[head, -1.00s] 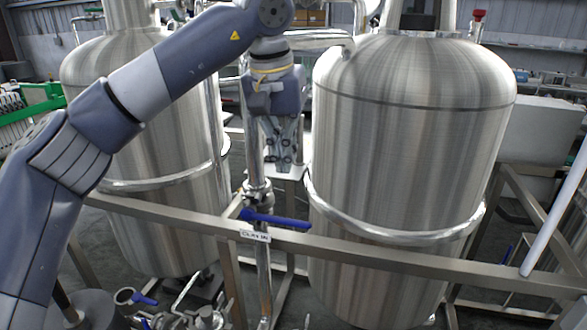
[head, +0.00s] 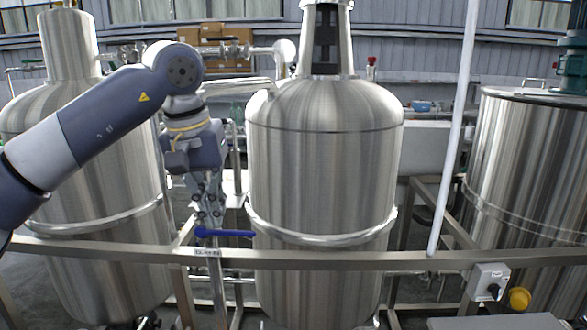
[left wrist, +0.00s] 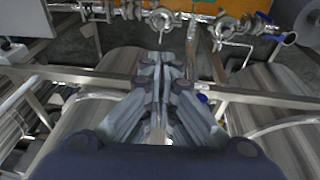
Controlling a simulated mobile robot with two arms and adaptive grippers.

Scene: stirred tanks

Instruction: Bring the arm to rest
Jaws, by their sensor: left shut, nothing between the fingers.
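My left arm comes in from the left in the head view. Its gripper (head: 208,218) points down between two steel tanks, above the front rail and close to a blue valve handle (head: 228,234). In the left wrist view the fingers (left wrist: 160,62) are together with nothing between them. I cannot tell from the head view whether the fingertips touch the handle. My right gripper is not in view.
A steel tank (head: 325,160) stands right of the gripper and another tank (head: 105,180) stands behind the arm. A horizontal rail (head: 400,260) runs across the front. A white slanted pole (head: 455,130) and a third tank (head: 530,160) stand at right.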

